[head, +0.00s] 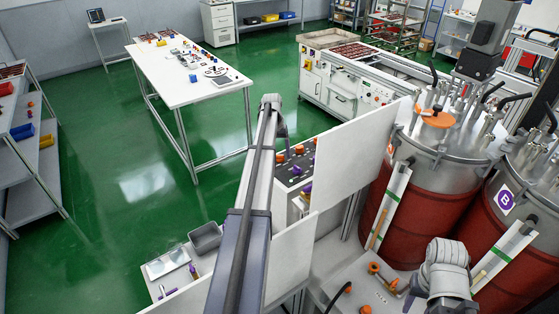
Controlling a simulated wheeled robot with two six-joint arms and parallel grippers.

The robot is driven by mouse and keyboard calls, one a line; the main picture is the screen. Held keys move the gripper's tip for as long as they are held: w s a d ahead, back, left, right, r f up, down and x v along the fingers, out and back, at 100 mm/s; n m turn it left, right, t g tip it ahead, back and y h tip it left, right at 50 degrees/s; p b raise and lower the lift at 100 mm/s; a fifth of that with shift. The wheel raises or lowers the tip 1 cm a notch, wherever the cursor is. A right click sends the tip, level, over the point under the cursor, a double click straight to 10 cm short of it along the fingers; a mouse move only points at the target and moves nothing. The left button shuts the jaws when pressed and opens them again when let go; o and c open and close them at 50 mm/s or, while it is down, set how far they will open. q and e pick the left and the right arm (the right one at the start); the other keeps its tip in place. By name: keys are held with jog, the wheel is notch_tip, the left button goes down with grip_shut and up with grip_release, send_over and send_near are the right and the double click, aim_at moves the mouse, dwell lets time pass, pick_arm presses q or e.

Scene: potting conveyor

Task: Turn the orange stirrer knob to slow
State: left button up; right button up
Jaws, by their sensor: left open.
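A control panel (290,172) stands just past my left arm, with several orange knobs (299,149) and purple knobs in rows on its sloped top. I cannot tell which one is the stirrer knob, and the labels are too small to read. My left gripper (285,145) hangs down from the arm's far end, over the panel's back left edge, close to the orange knobs. It is open, its fingers small and partly hidden; contact with a knob cannot be made out. My right arm shows at the lower right, with its gripper out of view.
White boards (345,150) stand beside the panel on the right and in front. Two red-sided steel drums (440,185) fill the right; one carries an orange part (436,118) on top. A white table (190,75) stands behind left. The green floor at left is open.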

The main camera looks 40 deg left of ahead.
pick_arm(q)
jog(key=shift+f, duration=0.4)
jog(key=shift+r, duration=0.1)
grip_shut()
